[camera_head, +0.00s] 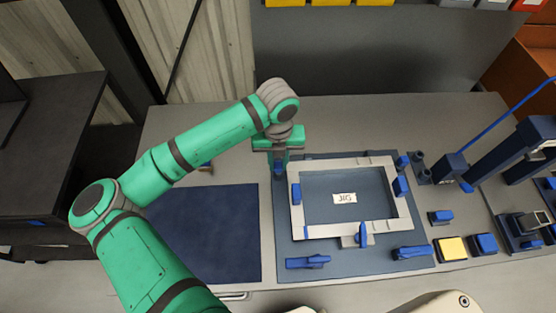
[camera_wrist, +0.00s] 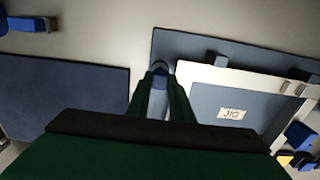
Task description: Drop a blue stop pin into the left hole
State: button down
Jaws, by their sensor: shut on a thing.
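My gripper (camera_head: 280,166) is above the back left corner of the jig plate (camera_head: 283,252), pointing down. In the wrist view my gripper (camera_wrist: 160,72) has its two fingers closed around a blue stop pin (camera_wrist: 160,83). In the head view the pin is mostly hidden by the gripper. The left hole cannot be made out; the gripper covers that corner. Whether the pin's lower end is in a hole or above it cannot be told. A light frame (camera_head: 297,218) lies on the plate around the JIG label (camera_head: 344,198).
Blue clamps (camera_head: 308,262) and (camera_head: 412,252) sit along the plate's front. A dark blue mat (camera_head: 215,235) lies to the left. Dark cylinders (camera_head: 420,165), a yellow block (camera_head: 451,249) and blue fixtures (camera_head: 484,244) stand to the right. The bench behind the jig is clear.

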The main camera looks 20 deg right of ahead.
jog(key=shift+f, duration=0.5)
dwell(0.6)
jog(key=c, duration=1.5)
grip_release()
jog(key=shift+o, duration=0.6)
jog(key=shift+o, duration=1.4)
jog(key=shift+r, duration=0.1)
jog(key=shift+r, duration=3.4)
